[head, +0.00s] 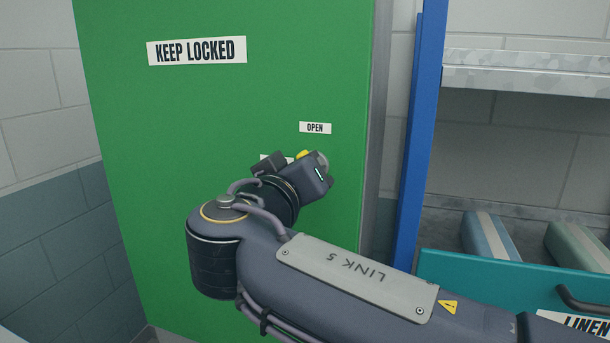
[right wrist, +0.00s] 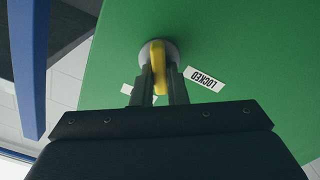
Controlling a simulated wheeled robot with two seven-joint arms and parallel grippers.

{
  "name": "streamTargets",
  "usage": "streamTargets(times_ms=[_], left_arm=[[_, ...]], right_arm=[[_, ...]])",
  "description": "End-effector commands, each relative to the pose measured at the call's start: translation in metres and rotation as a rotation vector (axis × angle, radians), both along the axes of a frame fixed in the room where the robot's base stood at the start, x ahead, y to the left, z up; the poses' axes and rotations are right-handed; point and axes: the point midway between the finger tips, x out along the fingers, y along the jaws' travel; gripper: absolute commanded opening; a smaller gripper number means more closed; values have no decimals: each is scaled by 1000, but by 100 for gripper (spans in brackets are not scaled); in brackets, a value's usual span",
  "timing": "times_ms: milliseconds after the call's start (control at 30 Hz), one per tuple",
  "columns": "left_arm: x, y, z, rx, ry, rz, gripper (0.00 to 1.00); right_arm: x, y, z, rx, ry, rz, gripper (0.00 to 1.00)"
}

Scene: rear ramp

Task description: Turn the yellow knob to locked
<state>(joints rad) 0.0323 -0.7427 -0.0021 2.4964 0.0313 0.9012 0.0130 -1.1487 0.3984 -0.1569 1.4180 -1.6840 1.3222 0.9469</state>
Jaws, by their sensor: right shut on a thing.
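The yellow knob (head: 303,154) is on a round grey base on the green door (head: 230,110). In the right wrist view the knob (right wrist: 159,66) sits between the two fingers of my right gripper (right wrist: 160,78), which is shut on it. In the head view my right gripper (head: 296,166) hides most of the knob. The OPEN label (head: 315,128) is above the knob. The LOCKED label (right wrist: 204,78) shows upside down beside the right finger in the wrist view. I cannot tell exactly where the knob points. My left gripper is not in view.
A KEEP LOCKED sign (head: 197,51) is high on the door. A blue post (head: 419,130) stands right of the door. Beyond it are a metal shelf (head: 520,70) and a teal drawer (head: 480,285) with folded linen. A block wall (head: 45,170) is on the left.

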Motion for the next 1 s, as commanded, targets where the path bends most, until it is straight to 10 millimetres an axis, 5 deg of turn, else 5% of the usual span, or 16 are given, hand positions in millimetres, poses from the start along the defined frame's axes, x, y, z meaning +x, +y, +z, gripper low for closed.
streamTargets(times_ms=[1000], left_arm=[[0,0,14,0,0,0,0]], right_arm=[[1,5,-6,-845,275,3,0]])
